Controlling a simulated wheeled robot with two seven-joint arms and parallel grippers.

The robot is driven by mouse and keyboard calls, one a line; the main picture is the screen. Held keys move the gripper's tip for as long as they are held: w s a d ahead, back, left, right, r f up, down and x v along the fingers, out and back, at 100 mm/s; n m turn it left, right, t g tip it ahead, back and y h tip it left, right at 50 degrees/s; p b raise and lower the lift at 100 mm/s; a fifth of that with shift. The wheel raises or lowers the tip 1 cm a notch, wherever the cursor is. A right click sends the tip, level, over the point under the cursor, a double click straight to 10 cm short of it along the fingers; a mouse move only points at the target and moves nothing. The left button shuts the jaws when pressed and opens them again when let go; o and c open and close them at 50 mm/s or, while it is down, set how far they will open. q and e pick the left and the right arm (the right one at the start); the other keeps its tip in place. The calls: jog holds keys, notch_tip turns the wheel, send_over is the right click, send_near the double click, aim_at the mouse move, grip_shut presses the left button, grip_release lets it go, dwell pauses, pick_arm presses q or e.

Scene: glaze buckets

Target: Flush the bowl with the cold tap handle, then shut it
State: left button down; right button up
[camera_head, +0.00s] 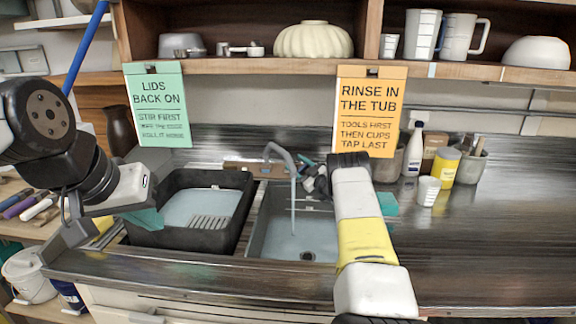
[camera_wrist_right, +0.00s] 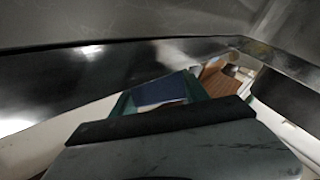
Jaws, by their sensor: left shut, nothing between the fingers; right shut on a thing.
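The sink bowl (camera_head: 262,240) is a grey basin with a dark drain, set in the metal counter. A curved tap spout (camera_head: 281,150) pours a stream of water into it. My right arm reaches over the bowl's right side to the tap. My right gripper (camera_head: 310,165) is mostly hidden by the arm. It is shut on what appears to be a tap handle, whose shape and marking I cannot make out. The right wrist view does not show the grip clearly. My left gripper (camera_head: 147,218) is shut and empty by the black tub's left side.
A black tub (camera_head: 237,205) with water and a white grate stands left of the bowl. A white bottle (camera_head: 412,150), a yellow jar (camera_head: 443,166) and a white cup (camera_head: 428,190) stand at the back right. An orange sign (camera_head: 370,110) hangs above.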

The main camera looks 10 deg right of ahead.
jog(key=shift+s+a+f+n+g+y, duration=0.1)
jog(key=shift+n+g+y, duration=0.45)
jog(key=shift+n+g, duration=0.2)
jog(key=shift+s+a+f+n+g+y, duration=0.1)
jog(key=shift+n+g+y, duration=0.45)
jog(key=shift+n+g, duration=0.15)
jog(key=o, duration=1.4)
